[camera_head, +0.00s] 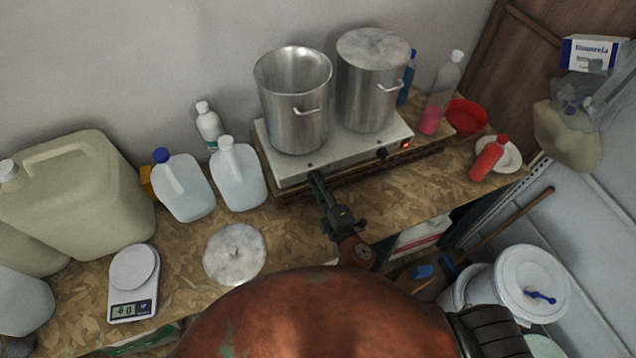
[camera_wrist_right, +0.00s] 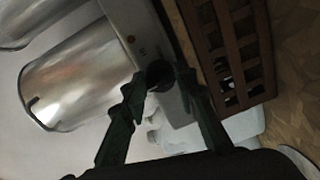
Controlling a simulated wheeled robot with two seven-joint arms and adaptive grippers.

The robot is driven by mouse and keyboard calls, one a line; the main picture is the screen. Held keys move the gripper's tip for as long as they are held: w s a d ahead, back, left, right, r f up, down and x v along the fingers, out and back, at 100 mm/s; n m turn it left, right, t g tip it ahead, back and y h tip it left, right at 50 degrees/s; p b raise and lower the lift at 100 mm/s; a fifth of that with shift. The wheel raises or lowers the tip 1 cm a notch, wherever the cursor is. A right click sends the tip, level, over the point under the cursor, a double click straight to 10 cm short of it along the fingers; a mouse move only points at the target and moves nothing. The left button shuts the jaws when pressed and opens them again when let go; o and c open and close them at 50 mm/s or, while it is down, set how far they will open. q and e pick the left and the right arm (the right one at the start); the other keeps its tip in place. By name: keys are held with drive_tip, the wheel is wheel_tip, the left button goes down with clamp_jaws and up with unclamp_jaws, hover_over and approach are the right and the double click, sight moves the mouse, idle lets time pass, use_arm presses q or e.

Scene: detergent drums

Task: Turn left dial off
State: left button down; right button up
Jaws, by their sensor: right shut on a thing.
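A steel hot plate (camera_head: 345,158) stands on a wooden crate against the wall and carries two pots. My right gripper (camera_head: 317,178) is at the left part of its front panel and covers the left dial in the head view. In the right wrist view the black left dial (camera_wrist_right: 159,74) sits between the two fingertips of my right gripper (camera_wrist_right: 163,78), which is shut on it. The dial's pointer angle cannot be made out. The right dial (camera_head: 381,153) is black, with a glowing red-orange light (camera_head: 405,144) beside it. My left gripper is not in view.
An open pot (camera_head: 296,110) and a lidded pot (camera_head: 368,90) stand on the hot plate. Clear jugs (camera_head: 240,180), a loose round lid (camera_head: 235,254) and a scale (camera_head: 134,280) lie left. A red bottle (camera_head: 488,160) and red bowl (camera_head: 465,116) are right.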

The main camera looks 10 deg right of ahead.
drive_tip(key=o, duration=1.2)
drive_tip(key=shift+c, duration=0.2)
drive_tip(key=v, duration=1.2)
drive_tip(key=shift+d, duration=0.1)
